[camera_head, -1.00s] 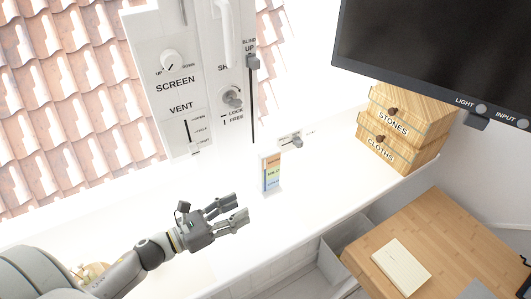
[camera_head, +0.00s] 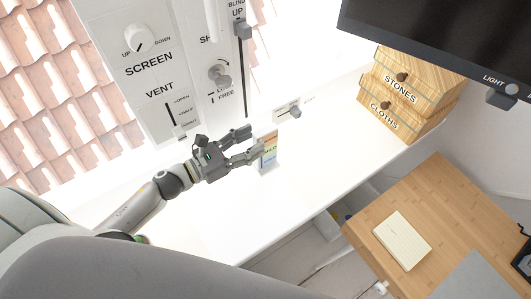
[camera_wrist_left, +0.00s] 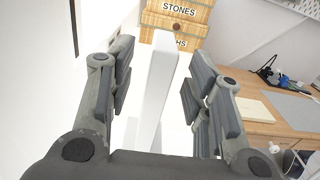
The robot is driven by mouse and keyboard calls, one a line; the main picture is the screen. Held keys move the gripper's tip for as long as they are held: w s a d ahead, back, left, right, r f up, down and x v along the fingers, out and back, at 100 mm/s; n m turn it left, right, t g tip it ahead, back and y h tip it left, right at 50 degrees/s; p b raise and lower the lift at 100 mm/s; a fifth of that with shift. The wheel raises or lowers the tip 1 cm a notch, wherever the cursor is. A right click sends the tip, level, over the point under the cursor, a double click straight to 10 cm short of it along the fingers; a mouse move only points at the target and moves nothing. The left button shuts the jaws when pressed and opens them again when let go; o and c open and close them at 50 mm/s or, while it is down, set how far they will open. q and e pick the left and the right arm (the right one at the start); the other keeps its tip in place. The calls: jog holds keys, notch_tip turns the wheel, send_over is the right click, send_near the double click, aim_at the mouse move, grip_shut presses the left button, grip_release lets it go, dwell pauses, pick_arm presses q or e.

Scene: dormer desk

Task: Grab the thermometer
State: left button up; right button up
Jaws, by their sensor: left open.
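The thermometer (camera_head: 269,151) is a small upright white block with a coloured banded face. It stands on the white sill in the head view, partly hidden behind a finger. In the left wrist view, a tall white block, which looks like the thermometer (camera_wrist_left: 157,90), stands between the fingers, seen along its plain side. My left gripper (camera_head: 256,141) is open, its fingers reaching on either side of the thermometer. In the wrist view (camera_wrist_left: 160,75) gaps show between the block and both fingers. My right gripper is not in view.
The window panel (camera_head: 150,75) with knobs and sliders rises behind the gripper. A small switch (camera_head: 294,112) sits just beyond the thermometer. Wooden drawers (camera_head: 405,95) stand at the sill's right end, below a monitor (camera_head: 440,35). A wooden desk (camera_head: 450,210) holds a notepad (camera_head: 402,240).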

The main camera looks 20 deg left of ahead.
aim_at(265, 135)
pick_arm(q)
jog(key=shift+p+x, duration=0.35)
jog(key=shift+x, duration=1.85)
jog(key=shift+w+d, duration=0.2)
jog(key=shift+w, duration=0.05)
jog(key=c, duration=0.7)
grip_shut()
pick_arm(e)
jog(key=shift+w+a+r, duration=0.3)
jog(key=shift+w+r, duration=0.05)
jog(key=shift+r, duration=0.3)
